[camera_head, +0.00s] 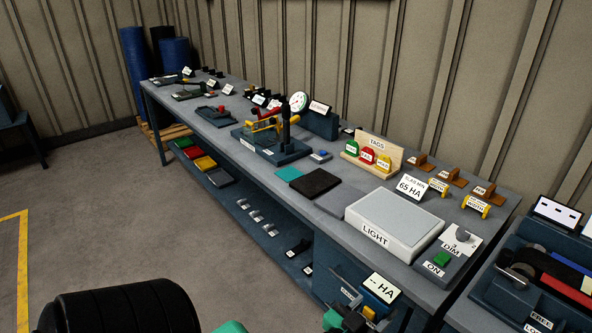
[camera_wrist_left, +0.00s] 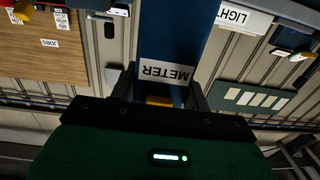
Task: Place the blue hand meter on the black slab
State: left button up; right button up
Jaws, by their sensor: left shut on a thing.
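The blue hand meter (camera_head: 381,289) shows a "-- HA" display in the head view, at the bottom centre-right in front of the bench. My left gripper (camera_head: 352,300) is shut on it. In the left wrist view the meter's blue body (camera_wrist_left: 172,38), with a "METER" label, stands between the two fingers of my left gripper (camera_wrist_left: 160,92). The black slab (camera_head: 316,184) lies flat on the bench top, between a teal slab and a grey slab. Its top is bare. The meter is nearer to me than the slab and apart from it. My right gripper is not in view.
A white light box (camera_head: 393,222) and a dimmer panel (camera_head: 455,250) sit right of the slabs. A press with a gauge (camera_head: 272,135) stands to their left. A tag rack (camera_head: 372,152) and a "65 HA" card (camera_head: 411,187) stand behind. The teal slab (camera_head: 289,174) adjoins the black one.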

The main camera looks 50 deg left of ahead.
aim_at(316, 180)
jog(key=j, duration=1.1)
jog(key=k+j, duration=0.1)
jog(key=j, duration=0.95)
